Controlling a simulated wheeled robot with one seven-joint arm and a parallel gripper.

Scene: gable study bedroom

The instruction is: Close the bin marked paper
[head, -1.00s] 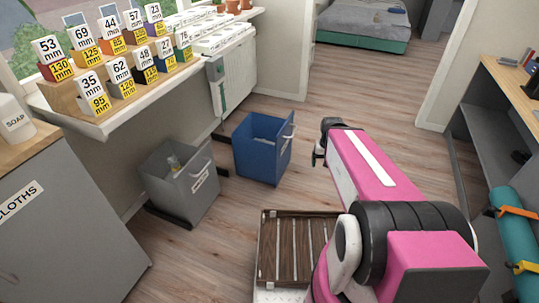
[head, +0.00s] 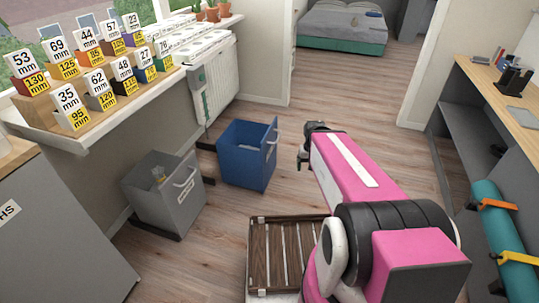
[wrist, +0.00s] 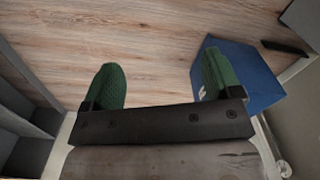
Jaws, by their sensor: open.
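Two open-topped bins stand out from the left wall on dark rails. The grey bin (head: 170,208) has a handle and a white label on its front, with something pale inside. The blue bin (head: 245,165) stands farther away, also with a front handle and a label seen at a steep angle. I cannot read either label, so I cannot tell which is marked paper. My gripper (head: 304,157) is to the right of the blue bin and apart from it, small and partly side-on. In the wrist view its green fingers (wrist: 160,82) are apart and empty, with the blue bin (wrist: 262,85) behind the right finger.
A shelf with numbered blocks (head: 85,80) and a white radiator (head: 212,80) line the left wall. A grey cabinet (head: 60,230) stands at the near left, a desk (head: 500,95) at right. Wooden floor (head: 340,85) is clear toward the doorway and bed (head: 345,25).

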